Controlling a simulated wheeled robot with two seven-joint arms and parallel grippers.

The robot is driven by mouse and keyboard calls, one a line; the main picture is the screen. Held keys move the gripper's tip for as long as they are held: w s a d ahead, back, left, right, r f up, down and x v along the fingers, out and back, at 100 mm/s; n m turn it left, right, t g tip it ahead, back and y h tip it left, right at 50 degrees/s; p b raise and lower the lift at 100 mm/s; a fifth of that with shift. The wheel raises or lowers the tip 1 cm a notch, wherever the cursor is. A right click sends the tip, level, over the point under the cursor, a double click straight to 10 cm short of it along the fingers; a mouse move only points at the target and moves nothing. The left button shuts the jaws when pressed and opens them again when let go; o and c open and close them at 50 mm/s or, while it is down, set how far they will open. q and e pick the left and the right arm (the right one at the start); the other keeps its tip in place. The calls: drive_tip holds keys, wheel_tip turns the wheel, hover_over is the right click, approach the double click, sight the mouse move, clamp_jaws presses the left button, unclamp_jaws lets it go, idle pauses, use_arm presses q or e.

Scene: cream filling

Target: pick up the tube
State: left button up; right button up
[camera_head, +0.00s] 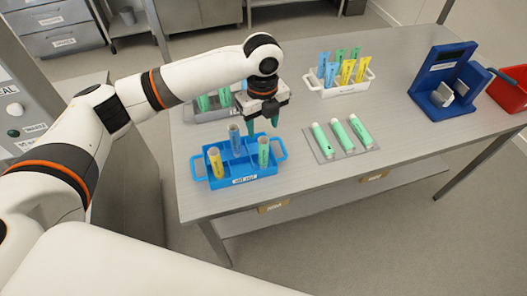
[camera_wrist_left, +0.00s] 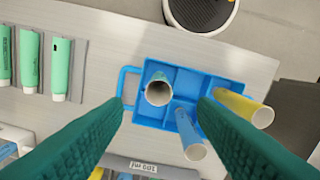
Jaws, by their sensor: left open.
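A blue handled tray (camera_head: 243,181) stands near the table's front left edge. It holds three upright, open-topped tubes: a yellow tube (camera_head: 215,162), a blue tube (camera_head: 235,140) and a green tube (camera_head: 264,153). My left gripper (camera_head: 263,124) is open, pointing down above the back of the tray, its green fingers apart and empty. In the left wrist view, the green tube (camera_wrist_left: 158,90) shows between the fingertips (camera_wrist_left: 160,103), further down. The blue tube (camera_wrist_left: 190,137) and the yellow tube (camera_wrist_left: 246,108) show toward the right finger, which partly covers the yellow one. My right gripper is not in view.
A grey mat (camera_head: 322,152) with three lying green tubes is right of the tray. A white rack (camera_head: 343,89) with several tubes stands behind. A grey tray (camera_head: 205,116) sits behind my gripper. A blue stand (camera_head: 443,83) and red bin (camera_head: 507,92) are far right.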

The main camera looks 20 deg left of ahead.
sight(263, 147)
use_arm(q)
wheel_tip(263, 147, down, 4)
drive_tip(key=shift+f+p, duration=0.2)
drive_tip(key=shift+p, duration=0.3)
wheel_tip(263, 147, down, 5)
drive_tip(key=shift+d+p, duration=0.1)
drive_tip(key=shift+p, duration=1)
drive_tip(key=shift+f, duration=0.2)
drive_tip(key=c, duration=1)
drive_tip(key=shift+r, duration=0.15)
